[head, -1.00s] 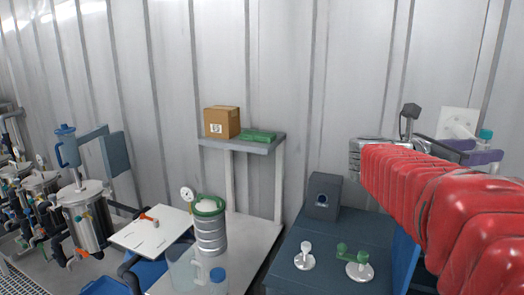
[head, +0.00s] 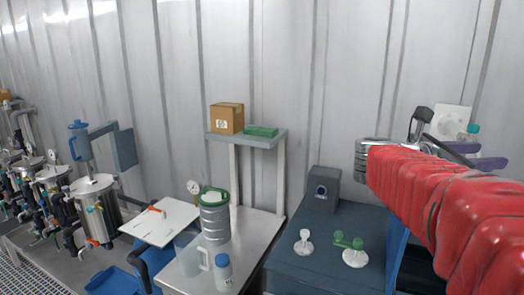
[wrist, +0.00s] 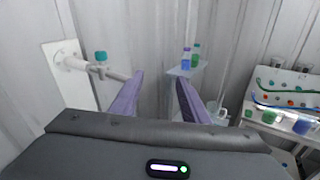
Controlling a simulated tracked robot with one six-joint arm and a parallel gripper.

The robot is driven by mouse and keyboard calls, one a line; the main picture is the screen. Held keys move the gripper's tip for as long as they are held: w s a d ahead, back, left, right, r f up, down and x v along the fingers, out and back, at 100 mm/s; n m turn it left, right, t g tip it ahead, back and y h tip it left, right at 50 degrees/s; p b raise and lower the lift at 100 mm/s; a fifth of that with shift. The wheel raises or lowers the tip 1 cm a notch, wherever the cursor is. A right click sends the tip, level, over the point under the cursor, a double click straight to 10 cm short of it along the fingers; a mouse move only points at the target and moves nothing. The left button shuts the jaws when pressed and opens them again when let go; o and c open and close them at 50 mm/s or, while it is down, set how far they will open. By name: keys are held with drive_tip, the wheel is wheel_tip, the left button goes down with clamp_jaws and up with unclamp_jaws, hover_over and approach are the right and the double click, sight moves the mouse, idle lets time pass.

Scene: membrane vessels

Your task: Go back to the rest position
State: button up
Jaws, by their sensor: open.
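My gripper (wrist: 160,95) shows in the wrist view as two purple fingers spread well apart, with nothing between them. In the head view my gripper (head: 471,156) is at the right, beyond my red-sleeved arm, raised above the dark blue cabinet and in front of the corrugated wall. Part of it is hidden by the arm. A white wall plate (wrist: 68,70) with a pipe and a teal-capped fitting (wrist: 100,57) is left of the fingers in the wrist view, and the left finger is close to the pipe's end. I cannot tell whether they touch.
A dark blue cabinet (head: 300,262) holds a grey device (head: 321,189) and small white stands. Left of it, a bench carries a green-rimmed metal vessel (head: 214,222), a jug and a bottle (head: 223,272). A shelf (head: 247,139) holds a cardboard box (head: 227,118). Steel vessels (head: 97,207) stand far left.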

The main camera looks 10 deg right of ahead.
drive_tip(key=s+a+f+m+y, duration=0.1)
drive_tip(key=a+f+m+y, duration=0.25)
drive_tip(key=f, duration=0.35)
drive_tip(key=s+a+f+m+t+y, duration=0.1)
drive_tip(key=s+a+f+m+y, duration=0.2)
drive_tip(key=f, duration=0.4)
drive_tip(key=a+f+m+y, duration=0.3)
drive_tip(key=a+f+m, duration=0.15)
drive_tip(key=f, duration=0.25)
drive_tip(key=s+a+f+m+t+y, duration=0.1)
drive_tip(key=s+a+f+m+y, duration=0.1)
drive_tip(key=a, duration=0.6)
drive_tip(key=s+a+f+m+t+y, duration=0.1)
drive_tip(key=s+a+f+m+y, duration=0.1)
drive_tip(key=a, duration=0.6)
drive_tip(key=s+a+f+m+t+y, duration=0.1)
drive_tip(key=s+a+f+y, duration=0.2)
drive_tip(key=a, duration=0.5)
drive_tip(key=shift+s+m+t+y, duration=0.35)
drive_tip(key=shift+s+y, duration=0.2)
drive_tip(key=shift+s, duration=0.4)
